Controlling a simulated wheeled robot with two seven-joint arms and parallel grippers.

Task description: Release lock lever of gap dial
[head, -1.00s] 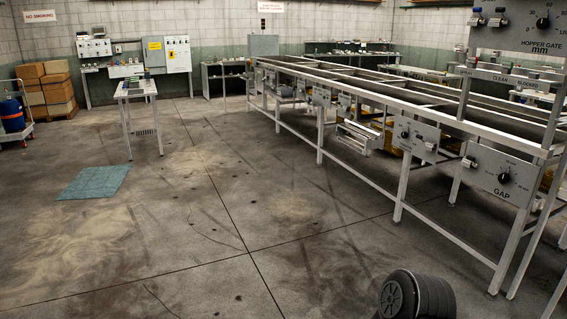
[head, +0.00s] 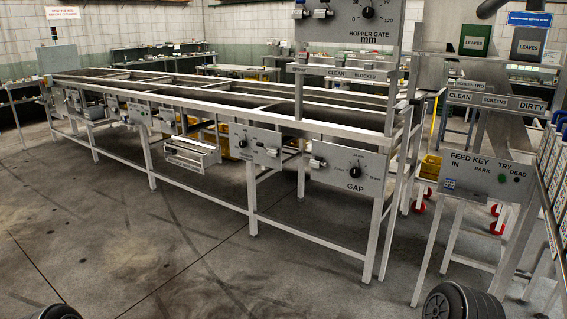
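The grey panel marked GAP (head: 338,184) is fixed to the front of the long roller frame, right of the middle in the head view. Its black dial knob (head: 355,171) sits at the panel's centre, with small scale marks around it. A small lever with a dark part (head: 318,162) sticks out at the panel's left edge; I take it as the lock lever, but its position is too small to read. Neither of my grippers is in view.
A similar panel (head: 254,145) with knob and lever is left of it. The HOPPER GATE panel (head: 352,22) hangs above. The FEED KEY panel (head: 487,178) and its stand are at the right. The floor in front (head: 200,240) is mostly clear.

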